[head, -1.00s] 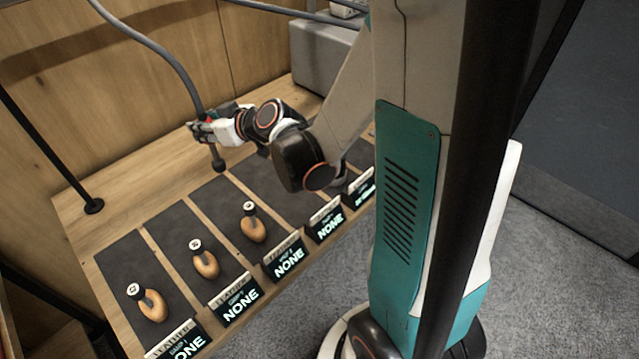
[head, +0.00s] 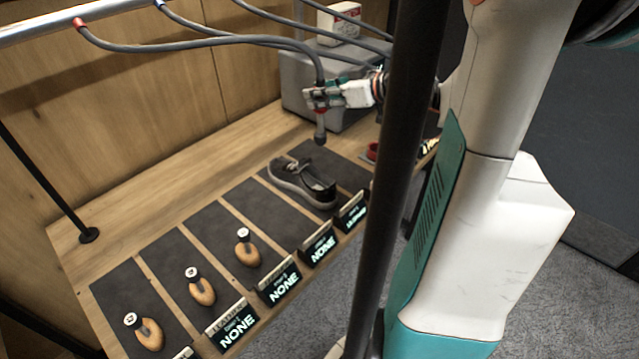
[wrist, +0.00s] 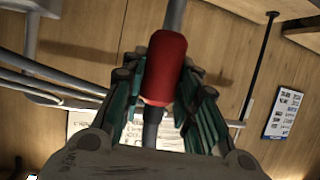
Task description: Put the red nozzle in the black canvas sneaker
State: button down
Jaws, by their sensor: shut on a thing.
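My gripper (head: 318,97) is shut on the red nozzle (wrist: 166,68), a red cylinder seen between the teal fingers in the wrist view. In the head view the red part is mostly hidden by the fingers. A dark tip hangs below the gripper, and a grey hose rises from it to a red end on the rail. A black sneaker with a pale sole (head: 303,183) lies on a dark mat. The nozzle is held above and behind it in the head view, apart from it.
Several wooden shoe forms (head: 150,334) stand on mats at left, with label signs (head: 278,285) along the front edge. A red shoe (head: 372,152) is partly hidden behind a black post (head: 385,200). Other hoses (head: 260,20) hang from the rail. A grey box (head: 300,95) stands behind.

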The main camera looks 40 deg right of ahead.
notch_tip(320, 180, down, 20)
jog(key=b, duration=0.6)
jog(key=shift+r+b, duration=0.2)
jog(key=shift+b, duration=0.15)
jog(key=shift+f, duration=0.1)
jog(key=c, duration=1.2)
grip_release()
jog(key=shift+c, duration=0.2)
jog(key=p+v, duration=0.3)
jog(key=v, duration=0.9)
